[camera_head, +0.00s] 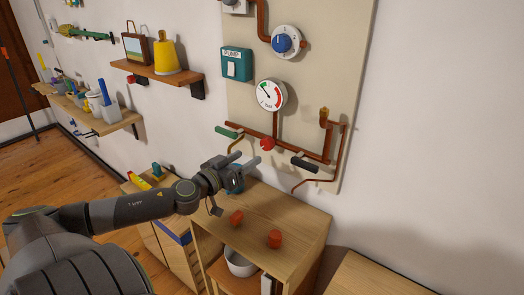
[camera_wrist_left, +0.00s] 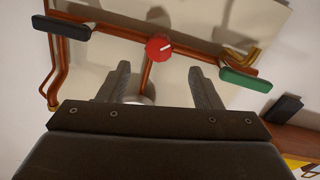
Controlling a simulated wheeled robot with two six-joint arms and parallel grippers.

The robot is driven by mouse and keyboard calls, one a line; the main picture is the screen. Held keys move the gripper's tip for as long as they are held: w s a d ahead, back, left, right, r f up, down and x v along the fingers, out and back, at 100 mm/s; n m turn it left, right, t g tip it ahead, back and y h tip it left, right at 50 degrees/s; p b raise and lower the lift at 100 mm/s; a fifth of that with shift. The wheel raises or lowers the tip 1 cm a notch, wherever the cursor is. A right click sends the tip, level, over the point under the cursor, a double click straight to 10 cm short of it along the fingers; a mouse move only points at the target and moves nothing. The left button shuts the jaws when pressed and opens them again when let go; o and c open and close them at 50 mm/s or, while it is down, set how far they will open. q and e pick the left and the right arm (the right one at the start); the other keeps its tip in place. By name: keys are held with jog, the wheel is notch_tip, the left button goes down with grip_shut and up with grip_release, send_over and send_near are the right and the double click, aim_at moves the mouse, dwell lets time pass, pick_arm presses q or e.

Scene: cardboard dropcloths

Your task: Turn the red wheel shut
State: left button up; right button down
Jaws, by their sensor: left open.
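The red wheel (camera_head: 267,144) is a small round knob on the copper pipe low on the beige wall panel. In the left wrist view the red wheel (camera_wrist_left: 159,47) faces me with a pale line on its face, beyond the fingertips and about midway between them. My left gripper (camera_head: 248,156) is open and empty, just in front of the panel, a little below and left of the wheel. Its two fingers (camera_wrist_left: 159,72) are apart in the wrist view, and I see no contact with the wheel. My right gripper is not in view.
A green lever (camera_head: 229,132) and a black lever (camera_head: 304,164) flank the wheel. A pressure gauge (camera_head: 270,95), a pump switch (camera_head: 236,64) and a blue dial (camera_head: 287,42) sit above. Two orange-red pieces (camera_head: 275,239) stand on the wooden cabinet (camera_head: 300,222) below.

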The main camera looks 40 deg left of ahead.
aim_at(265, 146)
pick_arm(q)
jog(key=shift+w+a+p, duration=0.2)
jog(key=shift+w+p, duration=0.35)
jog(key=shift+w, duration=3.45)
jog(key=c, duration=1)
